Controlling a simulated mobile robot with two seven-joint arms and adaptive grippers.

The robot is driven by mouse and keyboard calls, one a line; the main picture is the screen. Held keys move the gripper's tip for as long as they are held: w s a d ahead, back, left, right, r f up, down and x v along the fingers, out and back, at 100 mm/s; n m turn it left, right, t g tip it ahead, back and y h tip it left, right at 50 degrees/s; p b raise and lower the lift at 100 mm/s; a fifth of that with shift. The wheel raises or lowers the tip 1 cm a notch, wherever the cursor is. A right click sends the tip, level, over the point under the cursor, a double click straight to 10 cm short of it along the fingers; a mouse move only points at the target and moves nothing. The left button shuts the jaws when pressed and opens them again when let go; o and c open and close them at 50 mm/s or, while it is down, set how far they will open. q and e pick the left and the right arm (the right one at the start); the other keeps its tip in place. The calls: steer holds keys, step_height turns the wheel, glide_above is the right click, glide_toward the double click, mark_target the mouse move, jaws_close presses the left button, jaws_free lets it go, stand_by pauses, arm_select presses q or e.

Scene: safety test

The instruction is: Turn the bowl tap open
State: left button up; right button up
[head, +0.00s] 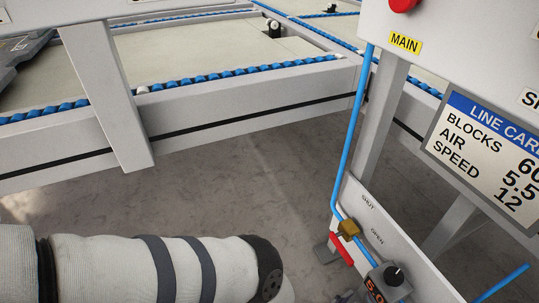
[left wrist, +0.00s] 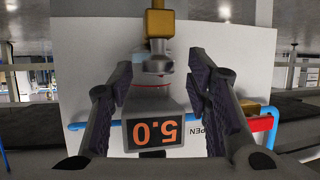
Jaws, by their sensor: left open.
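In the left wrist view, which looks upside down, a grey bowl (left wrist: 152,63) joins a unit with an orange 5.0 display (left wrist: 154,132). A brass fitting (left wrist: 159,22) sits at the bowl's far end; it looks like the bowl tap, but its setting is not clear. My left gripper (left wrist: 160,70) is open, one finger on each side of the bowl, holding nothing. In the head view the display unit (head: 388,281) is at the lower right, its bowl mostly cut off. My left arm comes in from the left; its fingers are not clear there. My right gripper is not in view.
A brass valve (head: 348,229) with a red lever (head: 341,248) sits on the blue pipe (head: 351,150), beside SHUT and OPEN labels on a white panel (head: 400,240). A LINE CARD sign (head: 490,150) is at right. Conveyor frames (head: 250,110) stand behind; floor between is clear.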

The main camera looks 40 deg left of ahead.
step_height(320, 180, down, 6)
steer(key=b, duration=0.7)
arm_select(q)
steer(key=s+a+r+m+g+h+p, duration=0.1)
steer(key=a+r+m+g+h+p, duration=0.35)
steer(key=a+m+g+h, duration=0.55)
steer(key=s+a+r+n+y+p, duration=0.4)
steer(key=s+r+y+p, duration=0.1)
steer(key=s+p, duration=0.4)
steer(key=s+a+r+n+t+y+p, duration=0.1)
steer(key=s+a+r+n+y+p, duration=0.3)
steer(key=s+p, duration=0.5)
steer(key=shift+s+a+r+n+y, duration=0.2)
steer(key=shift+s+r+n+y, duration=0.3)
steer(key=shift+r+n, duration=0.4)
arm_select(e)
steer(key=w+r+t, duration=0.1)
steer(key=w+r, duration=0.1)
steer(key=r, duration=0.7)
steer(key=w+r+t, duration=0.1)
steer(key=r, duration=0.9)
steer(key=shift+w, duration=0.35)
arm_select(q)
steer(key=shift+w, duration=0.1)
